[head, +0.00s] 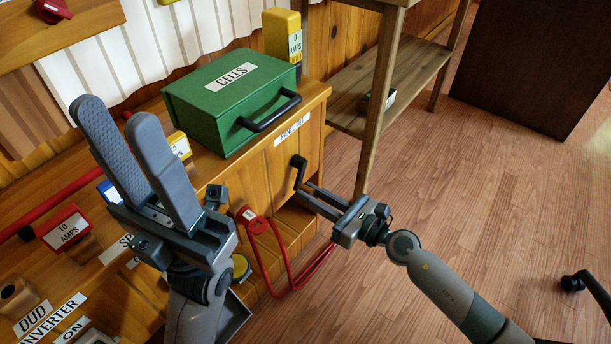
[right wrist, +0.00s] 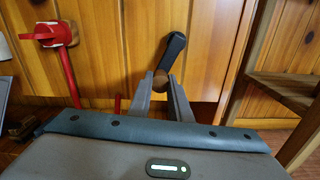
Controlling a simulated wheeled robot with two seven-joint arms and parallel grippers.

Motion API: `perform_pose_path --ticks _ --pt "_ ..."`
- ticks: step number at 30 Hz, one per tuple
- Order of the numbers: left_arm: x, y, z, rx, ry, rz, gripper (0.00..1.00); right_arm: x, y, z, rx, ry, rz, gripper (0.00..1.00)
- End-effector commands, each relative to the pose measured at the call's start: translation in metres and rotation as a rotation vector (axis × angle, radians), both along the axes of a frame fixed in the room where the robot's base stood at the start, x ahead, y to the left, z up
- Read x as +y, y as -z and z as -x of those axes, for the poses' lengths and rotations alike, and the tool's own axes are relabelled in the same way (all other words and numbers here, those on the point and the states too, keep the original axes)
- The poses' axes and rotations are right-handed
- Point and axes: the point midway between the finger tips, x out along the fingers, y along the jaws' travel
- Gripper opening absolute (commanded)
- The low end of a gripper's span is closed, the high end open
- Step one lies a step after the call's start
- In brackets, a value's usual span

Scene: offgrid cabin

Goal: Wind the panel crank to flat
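The panel crank is a black crank arm (head: 299,166) on the end face of the wooden bench, below a label that seems to read PANEL TILT. In the right wrist view the black crank arm (right wrist: 172,52) leans up and to the right from its brown wooden knob (right wrist: 160,82). My right gripper (head: 306,192) is at the crank's lower end. Its fingers (right wrist: 160,78) lie on both sides of the knob and appear shut on it. My left gripper (head: 122,115) is open and empty, pointing up above the bench. The solar panel itself is not visible.
A green CELLS box (head: 215,110) stands on the bench beside a yellow block (head: 283,40). A red cable (head: 285,270) hangs from a red plug (right wrist: 48,34) left of the crank. A wooden shelf (head: 400,85) stands to the right. The floor at right is mostly clear.

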Motion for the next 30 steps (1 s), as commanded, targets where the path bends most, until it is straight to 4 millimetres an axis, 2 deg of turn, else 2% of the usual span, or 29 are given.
perform_pose_path --ticks 15,30 --pt "0.0 0.012 0.0 -0.008 0.0 -0.001 0.37 -0.005 0.003 -0.007 -0.11 0.0 0.079 0.0" --pt "0.0 0.018 0.0 0.0 0.0 -0.003 0.37 -0.007 0.004 -0.009 -0.144 0.0 0.103 0.0"
